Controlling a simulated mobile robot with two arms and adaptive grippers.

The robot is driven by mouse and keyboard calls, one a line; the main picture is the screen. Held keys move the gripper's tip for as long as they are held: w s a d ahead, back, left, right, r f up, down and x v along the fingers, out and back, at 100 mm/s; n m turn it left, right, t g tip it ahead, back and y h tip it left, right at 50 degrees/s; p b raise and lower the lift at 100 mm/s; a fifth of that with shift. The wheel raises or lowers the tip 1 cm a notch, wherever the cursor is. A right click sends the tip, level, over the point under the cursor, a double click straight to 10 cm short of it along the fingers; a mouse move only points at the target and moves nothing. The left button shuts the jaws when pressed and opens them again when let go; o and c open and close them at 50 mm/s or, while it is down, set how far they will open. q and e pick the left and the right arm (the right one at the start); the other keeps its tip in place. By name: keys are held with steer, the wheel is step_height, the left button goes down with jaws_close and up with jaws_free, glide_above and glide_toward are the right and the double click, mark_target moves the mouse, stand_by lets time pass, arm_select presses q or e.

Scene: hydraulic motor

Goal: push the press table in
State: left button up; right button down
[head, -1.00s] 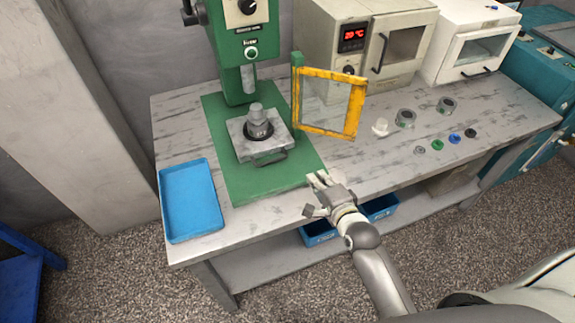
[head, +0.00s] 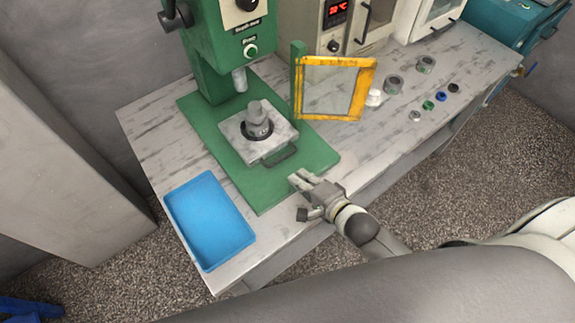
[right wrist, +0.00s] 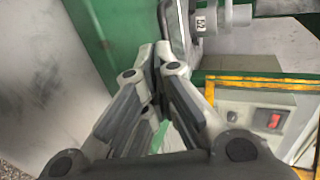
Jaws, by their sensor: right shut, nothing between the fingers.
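The press table (head: 236,132) is a light metal plate with a dark handle (head: 279,155) on its front edge. It sits on the green base (head: 262,188) of the press, forward of the column. A grey part in a dark ring (head: 257,122) stands upright on it. The press ram (head: 239,80) hangs behind and above that part. My right gripper (head: 297,179) is shut and empty, just in front of the handle and apart from it in the head view. In the right wrist view its fingers (right wrist: 154,62) point toward the plate's edge. My left gripper is not in view.
The yellow-framed guard (head: 336,88) stands swung open to the right of the plate. A blue tray (head: 209,220) lies at the front left. Several small rings and caps lie on the right of the bench (head: 390,130). An oven (head: 318,45) stands behind the guard.

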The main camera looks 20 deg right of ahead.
mark_target(271, 151)
steer(key=x, duration=0.6)
steer(key=shift+a+r+p, duration=0.1)
steer(key=shift+a+p, duration=0.05)
steer(key=shift+p, duration=0.15)
steer(key=shift+w, duration=0.2)
steer(key=shift+a, duration=0.1)
steer(key=w, duration=0.2)
steer(key=w+a, duration=0.1)
steer(key=w, duration=0.1)
steer(key=w+a+b, duration=0.1)
steer(key=w, duration=0.1)
steer(key=shift+f, duration=0.2)
steer(key=shift+w+a, duration=0.15)
steer(key=shift+w, duration=0.2)
steer(key=shift+r, duration=0.1)
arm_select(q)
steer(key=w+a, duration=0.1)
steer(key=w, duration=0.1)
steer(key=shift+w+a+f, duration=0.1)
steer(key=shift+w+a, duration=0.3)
arm_select(e)
steer(key=shift+s, duration=0.1)
